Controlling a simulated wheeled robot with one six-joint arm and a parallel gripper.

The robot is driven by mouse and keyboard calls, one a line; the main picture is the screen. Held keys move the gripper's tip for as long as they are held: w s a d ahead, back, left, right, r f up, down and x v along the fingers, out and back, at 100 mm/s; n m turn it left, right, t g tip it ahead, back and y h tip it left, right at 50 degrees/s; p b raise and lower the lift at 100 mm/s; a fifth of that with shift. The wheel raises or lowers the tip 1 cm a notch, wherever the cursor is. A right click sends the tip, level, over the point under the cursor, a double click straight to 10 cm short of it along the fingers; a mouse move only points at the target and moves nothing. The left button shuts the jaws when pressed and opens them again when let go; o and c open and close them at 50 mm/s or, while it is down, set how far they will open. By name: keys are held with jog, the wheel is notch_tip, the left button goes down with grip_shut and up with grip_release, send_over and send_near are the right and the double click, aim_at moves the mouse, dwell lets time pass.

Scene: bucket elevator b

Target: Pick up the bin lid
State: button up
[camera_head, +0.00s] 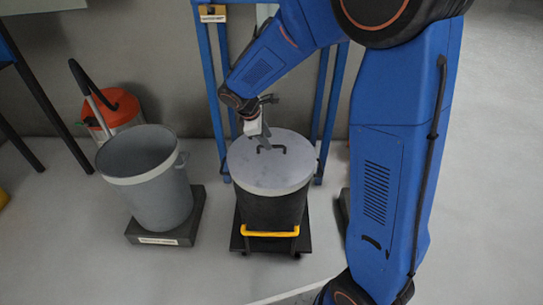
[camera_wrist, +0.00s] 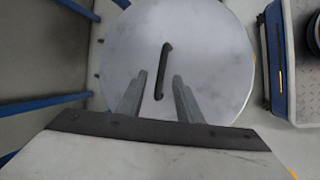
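The bin lid (camera_head: 270,165) is a round, light grey disc lying on top of a dark bin (camera_head: 272,210). A black bar handle (camera_head: 266,149) stands at the middle of the lid. In the wrist view the lid (camera_wrist: 215,45) fills the upper middle, with its handle (camera_wrist: 163,70) running nearly lengthwise. My gripper (camera_head: 268,141) is over the lid, close to the handle. In the wrist view my gripper (camera_wrist: 160,78) has its two fingers apart, with the handle showing between and beyond their tips. I see no contact with the handle.
A grey open bucket (camera_head: 150,180) stands on a dark base to the left. An orange container (camera_head: 115,112) with a black hose is behind it. A blue frame (camera_head: 213,85) rises behind the lidded bin. A yellow handle (camera_head: 270,233) is at the bin's front. The front floor is clear.

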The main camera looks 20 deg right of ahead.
jog(key=shift+x, duration=1.95)
jog(key=shift+s, duration=0.1)
jog(key=shift+c, duration=0.4)
grip_shut()
